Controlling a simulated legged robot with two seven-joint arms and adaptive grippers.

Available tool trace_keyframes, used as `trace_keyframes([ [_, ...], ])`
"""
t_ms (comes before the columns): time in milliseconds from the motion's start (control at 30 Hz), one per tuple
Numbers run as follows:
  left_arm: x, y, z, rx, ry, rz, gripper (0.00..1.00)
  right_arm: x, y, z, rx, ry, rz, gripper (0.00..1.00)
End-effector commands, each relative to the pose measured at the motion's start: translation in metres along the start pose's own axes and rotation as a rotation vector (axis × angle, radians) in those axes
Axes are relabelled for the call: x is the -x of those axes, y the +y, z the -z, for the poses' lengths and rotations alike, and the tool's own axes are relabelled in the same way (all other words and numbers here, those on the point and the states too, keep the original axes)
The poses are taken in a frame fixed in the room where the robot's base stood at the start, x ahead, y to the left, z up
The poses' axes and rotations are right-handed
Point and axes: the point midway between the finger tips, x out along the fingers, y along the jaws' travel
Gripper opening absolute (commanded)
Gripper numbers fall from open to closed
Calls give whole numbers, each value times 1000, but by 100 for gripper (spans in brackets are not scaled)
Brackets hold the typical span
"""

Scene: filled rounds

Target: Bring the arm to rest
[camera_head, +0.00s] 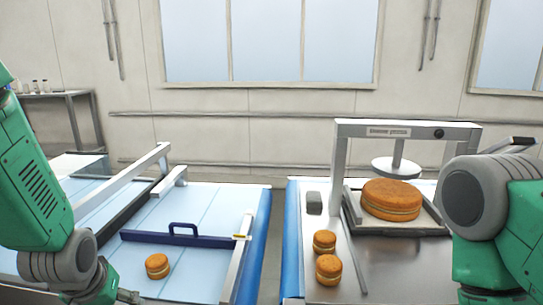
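My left arm comes in from the left edge, green with a grey joint. Only a small grey part of what seems to be my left gripper (128,296) shows at the bottom edge, to the lower left of a small filled round on the left conveyor. Its fingers are mostly cut off, so I cannot tell whether it is open or shut. My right arm stands at the right edge, a green link with a large grey joint in front of the press area. My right gripper is not in view.
A small filled round (157,265) lies on the left conveyor (200,205) near a dark blue handled bar (180,239). Two small rounds (324,241) (328,269) sit on the right table (392,270). A large round (391,199) lies under the press (397,166). A gap separates the tables.

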Motion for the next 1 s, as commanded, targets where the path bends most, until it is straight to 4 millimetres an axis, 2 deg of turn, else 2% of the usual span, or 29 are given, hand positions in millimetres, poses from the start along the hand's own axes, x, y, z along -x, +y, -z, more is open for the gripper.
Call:
trace_keyframes([
  [33, -12, 0, -8, -7, -11, 2, 73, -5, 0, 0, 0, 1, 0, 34],
  [167, -34, -2, -31, -28, -34, 7, 73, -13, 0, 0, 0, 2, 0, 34],
  [367, -76, -8, -83, -74, -80, 12, 73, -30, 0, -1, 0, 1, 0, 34],
  [467, -103, -11, -118, -105, -114, 12, 73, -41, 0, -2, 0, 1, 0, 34],
  [567, -136, -15, -168, -143, -162, 8, 73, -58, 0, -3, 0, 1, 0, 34],
  [700, -177, -21, -252, -204, -239, -13, 73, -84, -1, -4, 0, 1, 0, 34],
  [800, -192, -24, -299, -234, -279, -32, 73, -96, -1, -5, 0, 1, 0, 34],
  [900, -198, -26, -328, -252, -302, -46, 73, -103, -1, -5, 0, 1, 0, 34],
  [1000, -199, -27, -340, -261, -313, -54, 73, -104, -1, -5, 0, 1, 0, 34],
])
